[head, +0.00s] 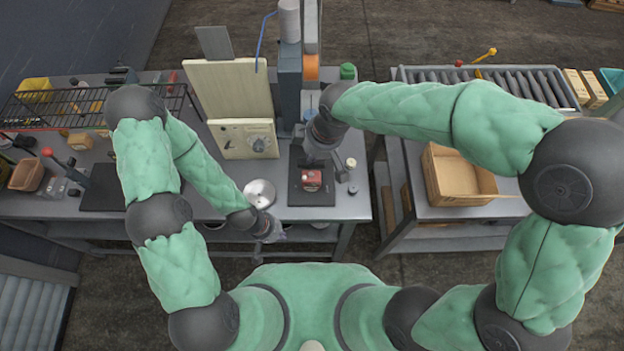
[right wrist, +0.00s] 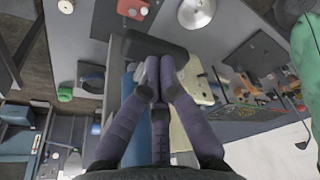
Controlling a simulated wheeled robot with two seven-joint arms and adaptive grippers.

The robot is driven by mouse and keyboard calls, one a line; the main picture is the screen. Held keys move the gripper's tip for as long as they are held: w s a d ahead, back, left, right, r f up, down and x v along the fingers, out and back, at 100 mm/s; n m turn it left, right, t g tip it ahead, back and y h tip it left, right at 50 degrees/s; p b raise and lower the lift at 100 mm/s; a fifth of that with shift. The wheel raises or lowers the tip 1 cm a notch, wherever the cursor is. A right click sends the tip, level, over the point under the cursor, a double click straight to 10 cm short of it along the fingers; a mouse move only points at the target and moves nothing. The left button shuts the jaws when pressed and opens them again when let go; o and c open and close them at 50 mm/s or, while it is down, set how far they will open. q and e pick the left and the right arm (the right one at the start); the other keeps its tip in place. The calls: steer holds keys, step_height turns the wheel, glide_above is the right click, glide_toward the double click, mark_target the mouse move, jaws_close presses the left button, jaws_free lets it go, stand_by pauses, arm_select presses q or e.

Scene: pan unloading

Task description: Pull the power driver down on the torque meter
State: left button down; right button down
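The red torque meter (head: 312,180) sits on a dark mat (head: 325,197) near the table's front edge; it also shows at the top of the right wrist view (right wrist: 133,8). My right gripper (head: 318,153) is above the mat, just behind the meter. In the right wrist view its purple fingers (right wrist: 162,63) come together with their tips almost touching, over a black rounded body (right wrist: 150,42). I cannot make out the power driver clearly, nor whether the fingers hold it. My left gripper (head: 270,231) is low at the table's front edge, near a round silver dish; its opening is too small to judge.
The silver dish (head: 259,194) lies left of the mat. A beige panel stand (head: 230,90) and a grey-blue column (head: 289,80) rise behind. A wire rack (head: 60,106) stands at left. A cardboard box (head: 458,177) is on the right-hand bench, before a roller conveyor (head: 515,84).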

step_height(320, 180, down, 13)
steer(key=s+b, duration=0.1)
steer(key=b, duration=0.8)
steer(key=shift+s+d+r, duration=0.15)
steer(key=shift+d, duration=0.05)
stand_by(1.4)
stand_by(0.8)
steer(key=shift+w+a+r+p, duration=0.1)
steer(key=shift+w+r+p, duration=0.1)
steer(key=shift+r+p, duration=1.5)
steer(key=shift+w+r+p, duration=0.2)
steer(key=shift+r+p, duration=1.05)
steer(key=shift+r, duration=0.9)
steer(key=shift+w+a+r+p, duration=0.1)
steer(key=shift+w+r+p, duration=0.1)
steer(key=shift+r+p, duration=1.5)
steer(key=w+a+p+v, duration=0.1)
steer(key=a+p+v, duration=0.1)
steer(key=p+v, duration=0.5)
steer(key=shift+w+a+p+v, duration=0.2)
steer(key=shift+w+p+v, duration=0.1)
steer(key=shift+v, duration=2.3)
